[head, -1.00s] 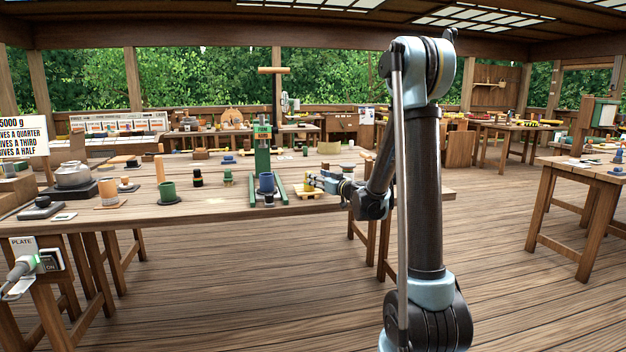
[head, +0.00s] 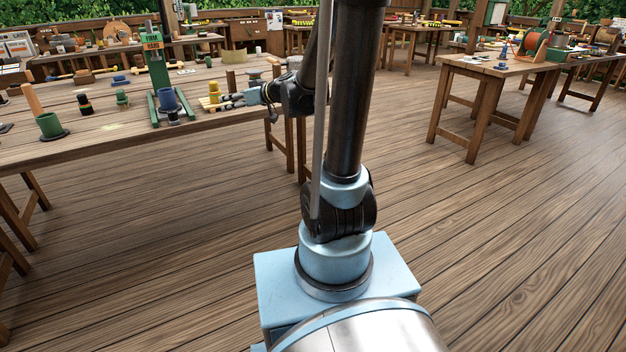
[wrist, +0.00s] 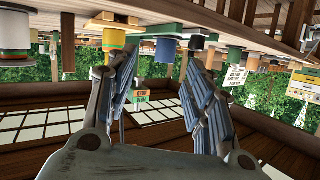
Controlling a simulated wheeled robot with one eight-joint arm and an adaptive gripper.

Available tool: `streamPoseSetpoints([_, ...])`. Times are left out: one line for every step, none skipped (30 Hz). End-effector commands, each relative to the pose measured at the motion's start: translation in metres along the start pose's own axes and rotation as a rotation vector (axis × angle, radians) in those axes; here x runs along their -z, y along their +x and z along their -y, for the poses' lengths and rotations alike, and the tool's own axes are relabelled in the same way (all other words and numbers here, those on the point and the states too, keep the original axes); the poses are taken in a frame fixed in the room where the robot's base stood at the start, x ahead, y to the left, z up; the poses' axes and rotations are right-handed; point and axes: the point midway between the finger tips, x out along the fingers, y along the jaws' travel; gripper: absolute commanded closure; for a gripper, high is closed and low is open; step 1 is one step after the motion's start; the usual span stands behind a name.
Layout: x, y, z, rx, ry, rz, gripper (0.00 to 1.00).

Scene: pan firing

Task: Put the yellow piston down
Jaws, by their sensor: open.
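The yellow piston (head: 214,89) stands upright on a small pale wooden stand (head: 211,105) near the front edge of the long workbench. My gripper (head: 228,101) is just to the right of it, low over the bench. The wrist view is upside down. There the yellow piston (wrist: 113,40) shows beside the tip of the left finger, outside the gap between the fingers. My gripper (wrist: 160,68) is open there, with nothing between its fingers. Whether a finger touches the piston cannot be told.
A green press (head: 155,62) with a blue cup (head: 168,98) at its foot stands left of the stand. A green cup (head: 50,124) and a black-and-yellow cylinder (head: 85,104) stand further left. A brown cylinder (head: 235,79) is behind my gripper. The floor (head: 180,230) before the bench is clear.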

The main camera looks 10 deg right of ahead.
Motion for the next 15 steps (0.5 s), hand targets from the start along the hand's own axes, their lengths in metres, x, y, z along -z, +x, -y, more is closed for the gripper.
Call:
streamPoseSetpoints([-0.009,-0.011,0.008,0.003,0.012,0.041,0.52])
streamPoseSetpoints([-0.014,-0.017,0.012,0.003,0.022,0.067,0.52])
streamPoseSetpoints([-0.022,-0.025,0.017,0.004,0.036,0.103,0.52])
streamPoseSetpoints([-0.028,-0.031,0.021,0.002,0.047,0.130,0.52])
streamPoseSetpoints([-0.034,-0.037,0.025,0.001,0.058,0.158,0.52])
streamPoseSetpoints([-0.042,-0.046,0.029,-0.003,0.074,0.194,0.52])
streamPoseSetpoints([-0.049,-0.052,0.032,-0.007,0.086,0.222,0.52])
streamPoseSetpoints([-0.055,-0.059,0.035,-0.013,0.097,0.249,0.52])
streamPoseSetpoints([-0.065,-0.068,0.039,-0.021,0.114,0.287,0.52])
streamPoseSetpoints([-0.072,-0.075,0.042,-0.029,0.127,0.315,0.52])
streamPoseSetpoints([-0.079,-0.082,0.044,-0.037,0.140,0.343,0.52])
streamPoseSetpoints([-0.089,-0.092,0.048,-0.051,0.157,0.381,0.52])
streamPoseSetpoints([-0.096,-0.099,0.050,-0.062,0.171,0.409,0.52])
streamPoseSetpoints([-0.104,-0.107,0.052,-0.075,0.185,0.437,0.52])
streamPoseSetpoints([-0.113,-0.117,0.054,-0.093,0.203,0.474,0.52])
